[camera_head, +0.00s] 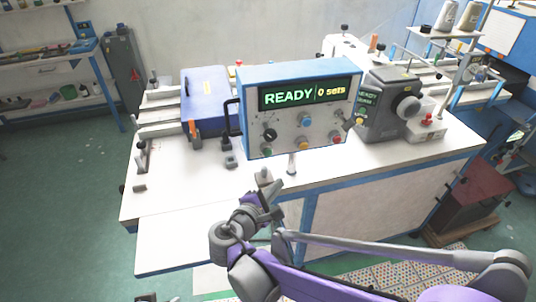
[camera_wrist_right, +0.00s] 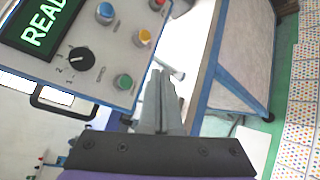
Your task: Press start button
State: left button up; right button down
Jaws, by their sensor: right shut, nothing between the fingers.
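The control box (camera_head: 299,108) stands on the white table with a lit display (camera_head: 305,94) reading READY and 0 sets. Its face carries a green button (camera_wrist_right: 123,82), a yellow one (camera_wrist_right: 144,37), a blue one (camera_wrist_right: 105,12), a red one (camera_wrist_right: 156,4) and a black knob (camera_wrist_right: 81,58). No label naming a start button is readable. My right gripper (camera_head: 265,178) is shut and empty, below and in front of the box. In the wrist view its fingertips (camera_wrist_right: 161,74) appear just right of the green button; contact is not visible. My left gripper is not identifiable.
A black handle (camera_wrist_right: 62,105) projects from the box's left side. A dark grey machine (camera_head: 390,105) with a wheel stands right of it, and a blue case (camera_head: 205,95) left. The white table's front left surface (camera_head: 185,235) is mostly clear.

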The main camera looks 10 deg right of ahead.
aim_at(268, 152)
jog(key=w, duration=0.8)
jog(key=shift+w+a, duration=0.15)
jog(key=shift+w, duration=0.15)
dwell(1.8)
jog(key=shift+w, duration=0.45)
